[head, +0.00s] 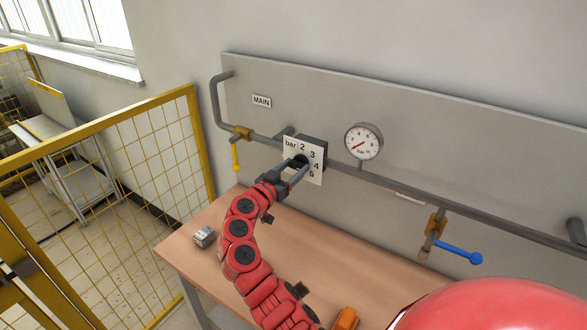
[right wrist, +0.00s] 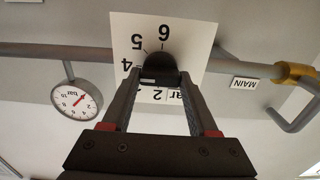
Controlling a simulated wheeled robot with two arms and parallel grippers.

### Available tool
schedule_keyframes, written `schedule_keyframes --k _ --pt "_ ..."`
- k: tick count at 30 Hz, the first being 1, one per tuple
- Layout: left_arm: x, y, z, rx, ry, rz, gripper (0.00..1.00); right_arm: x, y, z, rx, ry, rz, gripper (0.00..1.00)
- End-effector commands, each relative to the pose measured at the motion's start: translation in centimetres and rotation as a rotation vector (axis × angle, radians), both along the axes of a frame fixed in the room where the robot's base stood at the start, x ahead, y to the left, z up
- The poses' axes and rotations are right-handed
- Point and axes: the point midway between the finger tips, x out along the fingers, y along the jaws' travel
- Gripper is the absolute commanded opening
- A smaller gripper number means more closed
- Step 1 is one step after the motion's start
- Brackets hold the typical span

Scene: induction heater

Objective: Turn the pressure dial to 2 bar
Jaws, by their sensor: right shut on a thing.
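The pressure dial is a black knob (right wrist: 158,66) on a white numbered plate (head: 318,172), fixed to a grey box on the wall pipe. My right gripper (head: 298,170) is shut on the knob, one finger on each side. I cannot tell which number the knob points to. A round gauge (head: 363,142) right of the dial has its red needle toward the lower left. My left gripper is out of view.
A valve with a yellow lever (head: 236,155) is left of the dial, and one with a blue lever (head: 458,252) is at the right. A wooden table (head: 215,260) stands below with a small box (head: 204,236). A yellow mesh fence (head: 110,190) is at the left.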

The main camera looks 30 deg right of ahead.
Motion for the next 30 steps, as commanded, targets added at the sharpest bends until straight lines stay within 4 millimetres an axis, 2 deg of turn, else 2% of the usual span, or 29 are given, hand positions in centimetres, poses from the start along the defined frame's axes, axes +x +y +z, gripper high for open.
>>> schedule_keyframes --k 8,14,22,30 --pt "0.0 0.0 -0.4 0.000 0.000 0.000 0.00 0.0 0.0 -0.1 -0.009 0.021 0.001 0.04" --pt "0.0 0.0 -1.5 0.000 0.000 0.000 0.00 0.0 0.1 -0.2 -0.043 0.101 0.001 0.04" --pt "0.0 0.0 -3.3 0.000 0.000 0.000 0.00 0.1 0.1 -0.3 -0.130 0.307 0.002 0.04" --pt "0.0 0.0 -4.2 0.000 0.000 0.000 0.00 0.1 0.1 -0.1 -0.228 0.546 0.002 0.04"
